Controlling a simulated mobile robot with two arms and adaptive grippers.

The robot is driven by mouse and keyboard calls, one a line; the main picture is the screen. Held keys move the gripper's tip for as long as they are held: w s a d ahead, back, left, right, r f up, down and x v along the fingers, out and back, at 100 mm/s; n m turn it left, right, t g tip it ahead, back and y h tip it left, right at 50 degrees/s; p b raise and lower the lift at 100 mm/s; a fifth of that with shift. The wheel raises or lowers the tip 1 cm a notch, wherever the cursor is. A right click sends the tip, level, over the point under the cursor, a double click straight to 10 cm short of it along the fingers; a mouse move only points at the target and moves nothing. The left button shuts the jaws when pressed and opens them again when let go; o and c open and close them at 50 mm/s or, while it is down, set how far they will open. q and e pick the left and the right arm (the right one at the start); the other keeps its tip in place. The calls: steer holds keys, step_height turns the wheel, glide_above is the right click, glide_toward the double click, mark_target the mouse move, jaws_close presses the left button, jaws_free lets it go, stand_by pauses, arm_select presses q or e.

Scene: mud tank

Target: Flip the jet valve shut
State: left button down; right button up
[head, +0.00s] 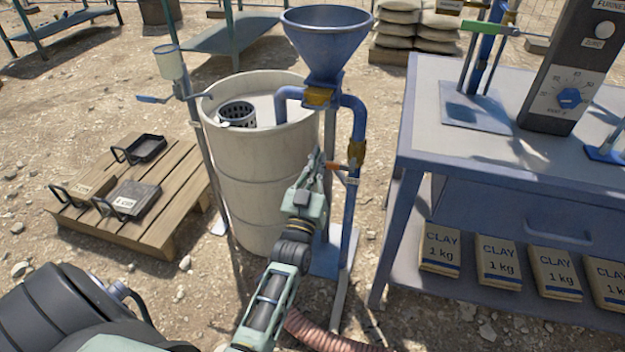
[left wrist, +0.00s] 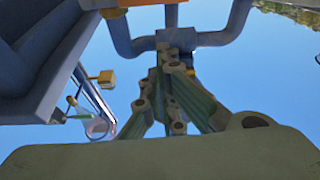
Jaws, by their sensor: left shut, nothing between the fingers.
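A blue pipe (head: 350,215) runs down from the blue funnel (head: 326,45) on its stand. A brass valve body (head: 356,152) sits on this pipe, with a short orange lever (head: 334,166) reaching left from it and a small tag below. My left gripper (head: 319,158) is shut and empty, its fingertips just left of the lever. I cannot tell whether they touch it. In the left wrist view the closed fingers (left wrist: 176,45) point up towards blue pipes (left wrist: 218,35); the lever is not clearly visible there. My right gripper is not in view.
A pale drum (head: 262,185) stands behind my left arm. A blue table (head: 425,130) with clay bags (head: 440,250) below is on the right. A wooden pallet (head: 160,215) with trays lies left. A ribbed hose (head: 325,335) lies at the stand's foot.

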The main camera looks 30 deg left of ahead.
arm_select(q)
steer(key=v, duration=0.5)
steer(key=shift+s+d, duration=0.1)
steer(key=shift+s, duration=0.3)
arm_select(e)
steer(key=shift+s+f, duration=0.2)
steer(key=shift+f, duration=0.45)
arm_select(q)
steer(key=shift+f, duration=0.2)
